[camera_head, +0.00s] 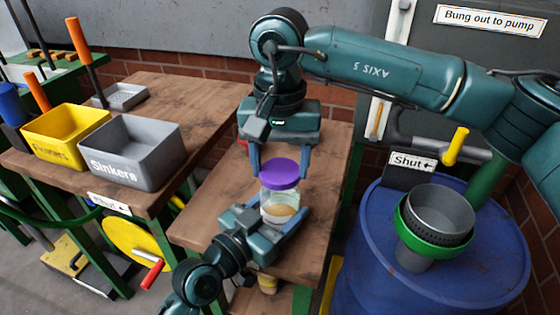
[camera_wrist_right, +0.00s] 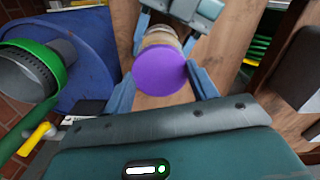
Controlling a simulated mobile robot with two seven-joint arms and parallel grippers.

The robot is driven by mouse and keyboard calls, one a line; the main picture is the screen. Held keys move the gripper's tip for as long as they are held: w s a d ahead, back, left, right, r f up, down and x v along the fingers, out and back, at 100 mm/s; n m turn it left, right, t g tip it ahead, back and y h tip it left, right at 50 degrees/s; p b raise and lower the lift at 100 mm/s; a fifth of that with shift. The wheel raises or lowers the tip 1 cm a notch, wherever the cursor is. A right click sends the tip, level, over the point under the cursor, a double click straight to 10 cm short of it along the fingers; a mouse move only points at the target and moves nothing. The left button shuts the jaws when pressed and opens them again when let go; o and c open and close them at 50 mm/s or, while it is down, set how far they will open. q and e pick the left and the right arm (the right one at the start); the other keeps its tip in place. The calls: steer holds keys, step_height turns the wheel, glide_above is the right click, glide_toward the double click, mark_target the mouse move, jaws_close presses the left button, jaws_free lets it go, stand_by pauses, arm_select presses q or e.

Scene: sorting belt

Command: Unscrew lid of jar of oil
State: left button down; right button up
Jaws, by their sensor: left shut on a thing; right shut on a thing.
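The jar of oil (camera_head: 278,204) is clear glass with a pale yellowish layer low inside. It stands upright over the wooden bench, and its base is partly hidden by the left gripper. Its purple lid (camera_head: 279,173) is on top. My left gripper (camera_head: 283,215) comes from below and is shut on the jar's body. My right gripper (camera_head: 280,162) reaches down from above and is shut on the lid, one finger on each side. In the right wrist view the purple lid (camera_wrist_right: 160,70) sits between the two fingers, with the jar behind it.
A yellow bin (camera_head: 62,148) and a grey bin marked "Sinkers" (camera_head: 140,172) stand on the left bench. A blue barrel (camera_head: 370,260) at right carries a grey strainer (camera_head: 437,215) in a green ring. Bare bench (camera_head: 215,215) lies left of the jar.

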mark_target(280, 170)
steer(key=shift+r, duration=2)
arm_select(q)
steer(key=shift+c, duration=1.2)
jaws_free()
steer(key=shift+s+a, duration=0.1)
